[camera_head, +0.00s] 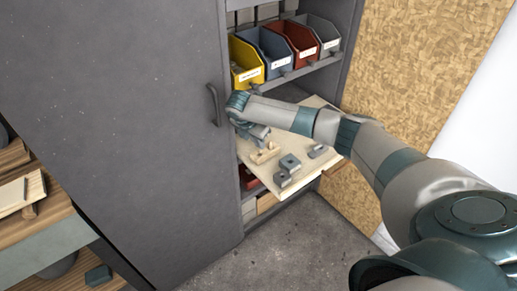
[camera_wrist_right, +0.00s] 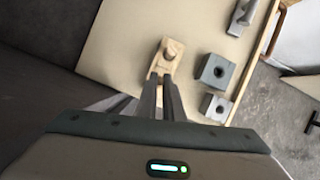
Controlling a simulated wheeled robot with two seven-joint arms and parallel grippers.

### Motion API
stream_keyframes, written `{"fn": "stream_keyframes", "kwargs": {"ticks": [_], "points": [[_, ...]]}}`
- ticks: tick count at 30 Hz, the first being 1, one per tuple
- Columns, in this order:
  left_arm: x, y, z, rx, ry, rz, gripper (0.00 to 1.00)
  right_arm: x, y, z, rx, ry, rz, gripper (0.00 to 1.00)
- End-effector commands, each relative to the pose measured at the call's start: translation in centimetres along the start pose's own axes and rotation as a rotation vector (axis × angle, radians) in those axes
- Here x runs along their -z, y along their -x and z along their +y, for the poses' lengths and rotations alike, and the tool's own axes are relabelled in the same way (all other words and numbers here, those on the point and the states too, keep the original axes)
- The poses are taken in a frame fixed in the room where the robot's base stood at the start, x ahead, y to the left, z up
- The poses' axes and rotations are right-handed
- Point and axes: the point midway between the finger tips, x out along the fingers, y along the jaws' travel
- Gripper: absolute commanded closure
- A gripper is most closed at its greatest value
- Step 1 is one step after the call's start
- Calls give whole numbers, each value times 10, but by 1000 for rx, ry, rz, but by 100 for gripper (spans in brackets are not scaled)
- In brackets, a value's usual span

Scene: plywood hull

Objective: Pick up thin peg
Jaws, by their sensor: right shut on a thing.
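My right gripper (camera_head: 260,140) reaches over the pale pull-out shelf board (camera_head: 318,103). In the wrist view its fingers (camera_wrist_right: 162,78) are close together at the near end of a small wooden block (camera_wrist_right: 168,66). A stout round wooden peg (camera_wrist_right: 172,49) stands at the block's far end. The block also shows in the head view (camera_head: 268,153), just below the fingers. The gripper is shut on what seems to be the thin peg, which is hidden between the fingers. I cannot tell whether it is clear of the block. My left gripper is out of view.
Grey metal blocks with holes (camera_wrist_right: 216,70) lie right of the wooden block. Yellow (camera_head: 246,62), blue, red and grey bins stand on the shelf above. A closed grey cabinet door (camera_head: 130,110) is close on the left.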

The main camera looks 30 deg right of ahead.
Motion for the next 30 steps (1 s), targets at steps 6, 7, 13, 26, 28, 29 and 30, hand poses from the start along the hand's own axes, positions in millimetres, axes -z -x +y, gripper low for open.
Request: {"fn": "stream_keyframes", "kwargs": {"ticks": [6, 7, 13, 26, 28, 29, 30], "points": [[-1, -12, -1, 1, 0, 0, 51, -24, 17, -26, -2, -1, -2, 100], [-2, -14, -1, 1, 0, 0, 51, -28, 18, -31, -2, -2, -3, 100], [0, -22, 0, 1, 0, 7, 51, -53, 32, -63, -1, -1, -3, 100], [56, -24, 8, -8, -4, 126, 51, -83, 50, -101, -1, 0, 0, 100], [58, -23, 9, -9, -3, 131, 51, -83, 51, -101, -1, 1, 0, 100], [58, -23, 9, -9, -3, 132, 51, -83, 51, -102, -1, 1, 0, 100], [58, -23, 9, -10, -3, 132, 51, -83, 51, -102, -1, 1, 0, 100]]}}
